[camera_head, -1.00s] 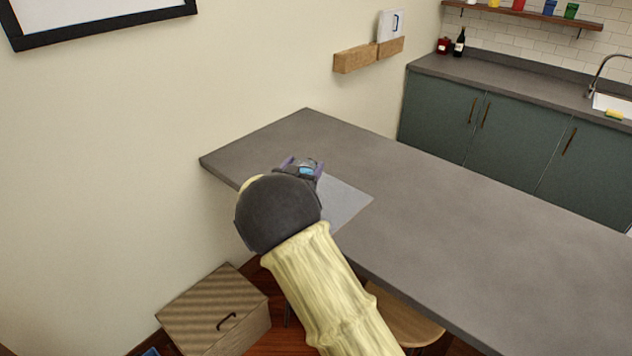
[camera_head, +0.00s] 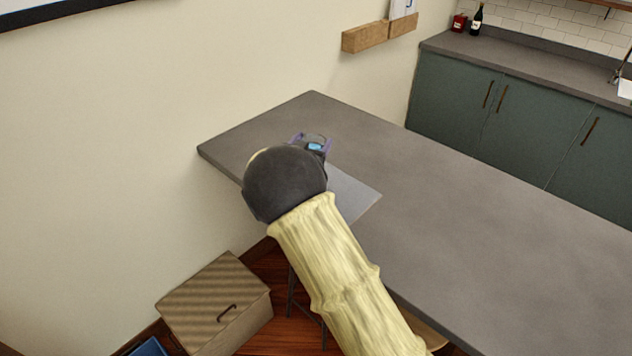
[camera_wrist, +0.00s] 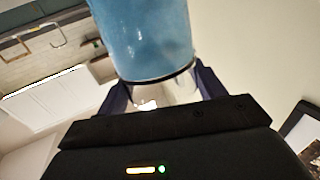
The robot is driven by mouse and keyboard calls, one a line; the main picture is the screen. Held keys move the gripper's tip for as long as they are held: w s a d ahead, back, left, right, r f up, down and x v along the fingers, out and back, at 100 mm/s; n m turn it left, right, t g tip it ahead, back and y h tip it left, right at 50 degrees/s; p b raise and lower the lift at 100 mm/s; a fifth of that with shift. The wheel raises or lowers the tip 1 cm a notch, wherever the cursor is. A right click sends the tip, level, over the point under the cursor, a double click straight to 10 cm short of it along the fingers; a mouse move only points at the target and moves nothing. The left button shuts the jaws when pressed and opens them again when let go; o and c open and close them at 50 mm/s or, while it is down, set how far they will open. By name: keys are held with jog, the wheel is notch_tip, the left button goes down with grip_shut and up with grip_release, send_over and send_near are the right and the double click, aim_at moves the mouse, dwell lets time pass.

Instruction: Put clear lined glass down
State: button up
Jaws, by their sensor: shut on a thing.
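The clear lined glass (camera_wrist: 148,45) fills the upper middle of the wrist view. It looks bluish and see-through, with a dark line around it near the gripper. My gripper (camera_wrist: 160,92) is shut on it, one finger on each side. In the head view my gripper (camera_head: 313,142) shows as purple fingers beyond my dark wrist, over the far left part of the grey table (camera_head: 480,220). Only a small bit of the glass (camera_head: 315,147) shows there. I cannot tell whether the glass touches the table.
A pale grey mat (camera_head: 352,194) lies on the table beside my wrist. The table to the right is clear. A wall (camera_head: 120,130) runs along the left. A wooden box (camera_head: 215,300) stands on the floor below. Green cabinets (camera_head: 500,125) stand behind.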

notch_tip(320, 180, down, 5)
jog(key=shift+a+r+p, duration=0.1)
jog(key=shift+a+p, duration=0.05)
jog(key=shift+p, duration=0.25)
jog(key=shift+f+p, duration=0.45)
jog(key=shift+f, duration=1.65)
jog(key=o, duration=1.3)
jog(key=shift+f, duration=0.2)
jog(key=shift+c, duration=0.2)
jog(key=o, duration=0.4)
jog(key=shift+s, duration=0.1)
jog(key=shift+o, duration=0.2)
jog(key=shift+r, duration=0.15)
